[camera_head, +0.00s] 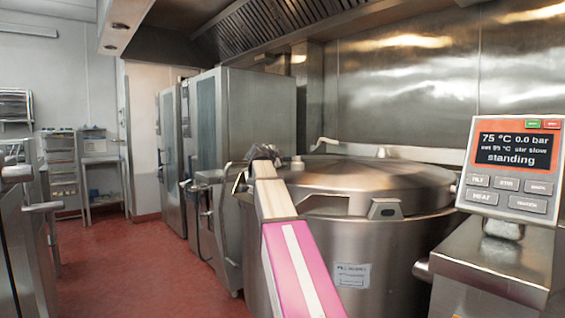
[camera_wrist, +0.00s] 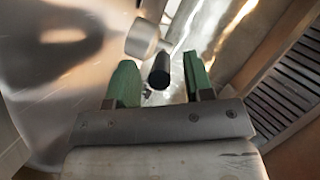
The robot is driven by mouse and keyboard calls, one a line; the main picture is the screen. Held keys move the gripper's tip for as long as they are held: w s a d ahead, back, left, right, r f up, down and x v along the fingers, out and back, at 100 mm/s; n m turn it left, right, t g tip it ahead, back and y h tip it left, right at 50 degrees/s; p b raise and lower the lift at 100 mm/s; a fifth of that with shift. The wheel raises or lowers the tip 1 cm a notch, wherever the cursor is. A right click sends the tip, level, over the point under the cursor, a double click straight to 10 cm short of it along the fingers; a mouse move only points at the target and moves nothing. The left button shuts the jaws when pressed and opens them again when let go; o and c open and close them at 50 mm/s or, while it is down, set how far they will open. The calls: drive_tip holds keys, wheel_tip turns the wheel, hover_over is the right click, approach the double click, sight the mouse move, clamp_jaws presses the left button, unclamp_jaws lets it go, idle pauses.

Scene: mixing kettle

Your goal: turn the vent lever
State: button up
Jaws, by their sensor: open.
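The mixing kettle (camera_head: 385,238) stands right of centre in the head view, its steel lid (camera_head: 350,178) down. My gripper (camera_head: 263,153) is at the lid's left rear edge, small and partly hidden by my arm. In the wrist view my gripper (camera_wrist: 159,62) is open, its two green fingers apart. A short black cylindrical grip (camera_wrist: 161,70), which looks like the vent lever's handle, shows between the fingers, with gaps on both sides. A pale rounded fitting (camera_wrist: 142,38) lies just beyond it. I cannot tell how deep the grip sits between the fingers.
A control panel (camera_head: 513,165) stands at right, reading 75 °C, 0.0 bar and "standing". Tall steel cabinets (camera_head: 245,130) are behind on the left. A ventilation hood (camera_head: 270,35) hangs above. The red floor (camera_head: 140,265) on the left is clear.

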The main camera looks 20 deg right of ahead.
drive_tip(key=shift+x, duration=1)
clamp_jaws()
